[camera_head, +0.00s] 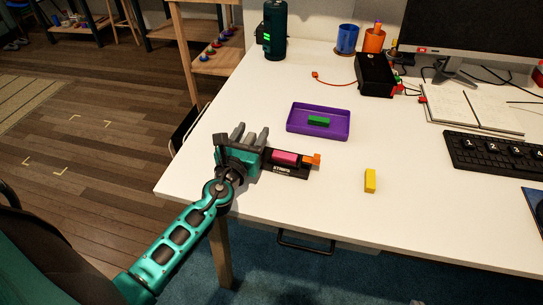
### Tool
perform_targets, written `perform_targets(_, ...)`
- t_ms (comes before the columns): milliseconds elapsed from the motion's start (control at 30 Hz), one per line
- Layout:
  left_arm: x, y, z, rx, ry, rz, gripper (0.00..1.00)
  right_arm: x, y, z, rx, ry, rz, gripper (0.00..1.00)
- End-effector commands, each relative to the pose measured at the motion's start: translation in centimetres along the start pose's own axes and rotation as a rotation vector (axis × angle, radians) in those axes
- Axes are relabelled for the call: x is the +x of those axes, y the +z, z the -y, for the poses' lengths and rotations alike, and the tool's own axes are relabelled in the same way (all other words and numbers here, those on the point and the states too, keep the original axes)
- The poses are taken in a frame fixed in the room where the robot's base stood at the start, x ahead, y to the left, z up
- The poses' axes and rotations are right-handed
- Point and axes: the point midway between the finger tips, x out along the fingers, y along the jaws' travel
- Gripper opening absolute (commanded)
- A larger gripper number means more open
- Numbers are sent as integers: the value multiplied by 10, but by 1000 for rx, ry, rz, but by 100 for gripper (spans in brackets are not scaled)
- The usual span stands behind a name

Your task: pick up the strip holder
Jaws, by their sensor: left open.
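The black strip holder (293,171) lies on the white table near its left front edge. A pink block (285,157) sits in it, and an orange piece (313,160) is at its right end. White lettering shows on its front. My left gripper (249,134) is open at the left end of the holder, with its fingers pointing up and away in the picture. It hides part of that end, and I cannot tell whether it touches the holder. My right gripper is out of view.
A purple tray (339,134) with a green block (318,121) stands behind the holder. A yellow block (370,181) lies to the right. A dark green cylinder (275,29), cups, a black box (375,76) and a keyboard (494,152) are farther off. The front middle is clear.

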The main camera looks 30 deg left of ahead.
Motion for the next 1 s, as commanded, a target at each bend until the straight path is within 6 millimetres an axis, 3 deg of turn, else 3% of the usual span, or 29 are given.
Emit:
perform_targets(267,4,0,0,1,-1,-1,53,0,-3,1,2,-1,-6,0)
perform_targets(833,3,0,0,1,-1,-1,0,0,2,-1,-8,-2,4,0)
perform_targets(1000,4,1,0,0,-1,1,0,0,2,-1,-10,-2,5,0)
